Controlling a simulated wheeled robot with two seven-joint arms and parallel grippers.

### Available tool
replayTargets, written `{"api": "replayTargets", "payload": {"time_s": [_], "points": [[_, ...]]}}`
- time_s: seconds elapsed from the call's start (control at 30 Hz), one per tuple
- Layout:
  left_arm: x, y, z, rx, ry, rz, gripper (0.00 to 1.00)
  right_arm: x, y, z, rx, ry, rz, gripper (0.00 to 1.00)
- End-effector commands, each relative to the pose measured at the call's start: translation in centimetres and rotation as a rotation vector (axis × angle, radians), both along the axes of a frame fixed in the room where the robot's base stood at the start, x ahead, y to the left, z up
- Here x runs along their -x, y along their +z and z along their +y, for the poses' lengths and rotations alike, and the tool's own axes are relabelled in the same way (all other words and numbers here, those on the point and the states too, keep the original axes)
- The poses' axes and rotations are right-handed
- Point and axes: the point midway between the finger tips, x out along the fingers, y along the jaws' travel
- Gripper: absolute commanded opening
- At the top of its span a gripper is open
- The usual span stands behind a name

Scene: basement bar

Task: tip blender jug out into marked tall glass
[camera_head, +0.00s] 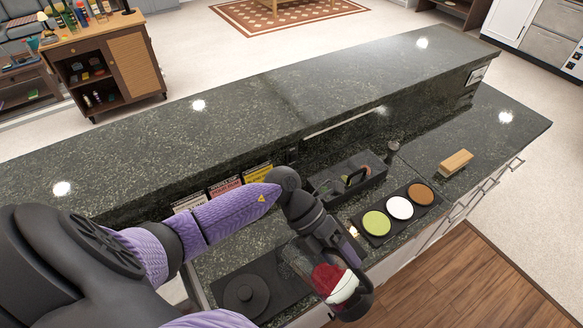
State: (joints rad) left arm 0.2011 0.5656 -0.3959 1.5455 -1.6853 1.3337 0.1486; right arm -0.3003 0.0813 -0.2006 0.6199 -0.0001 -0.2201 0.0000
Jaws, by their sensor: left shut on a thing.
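My left arm reaches in from the left over the lower counter. My left gripper (345,252) is shut on what looks like the blender jug (328,278), a clear vessel with red and white in it and a black end at the lower right. The jug is tilted, near the counter's front edge. The gripper covers part of it, so the exact hold is hard to see. I cannot make out the marked tall glass; it may be hidden behind the arm or jug. My right gripper is not in view.
A black caddy (372,181) with a handle stands behind a tray with green (376,223), white (400,208) and brown (420,194) discs. A wooden block (456,162) lies right. A round black piece (246,295) sits lower left. A raised ledge (250,110) runs behind.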

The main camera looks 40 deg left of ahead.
Motion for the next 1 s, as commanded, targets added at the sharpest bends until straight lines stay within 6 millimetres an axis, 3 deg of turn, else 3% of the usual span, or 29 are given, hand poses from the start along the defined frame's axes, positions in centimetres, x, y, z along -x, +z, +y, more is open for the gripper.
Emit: {"api": "replayTargets", "payload": {"time_s": [1.0], "points": [[-0.1, -0.2, 1.4, 0.160, 0.002, 0.005, 0.00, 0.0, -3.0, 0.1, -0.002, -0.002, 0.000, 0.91]]}}
